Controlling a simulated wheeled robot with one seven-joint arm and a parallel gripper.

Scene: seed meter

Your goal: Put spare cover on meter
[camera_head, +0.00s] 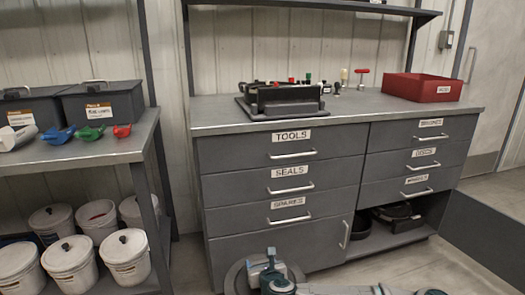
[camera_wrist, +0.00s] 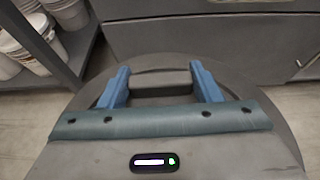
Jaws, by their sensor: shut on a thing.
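My gripper (camera_wrist: 161,84) has its blue fingers shut on the raised grey handle of a large round dark grey cover (camera_wrist: 282,130) in the wrist view. In the head view the cover (camera_head: 236,277) shows at the bottom centre, in front of the drawers, with my gripper (camera_head: 268,264) over it. The cover is held clear of the bench; part of it is hidden by my gripper. A black device that looks like the meter (camera_head: 286,98) sits on a dark tray on the bench top, with small parts behind it.
The grey bench (camera_head: 365,110) has drawers labelled TOOLS, SEALS and SPARES, all shut. A red bin (camera_head: 422,87) stands at its right end. A shelf (camera_head: 85,152) on the left holds black boxes, coloured scoops and white buckets. An open lower bay (camera_head: 390,234) holds dark parts.

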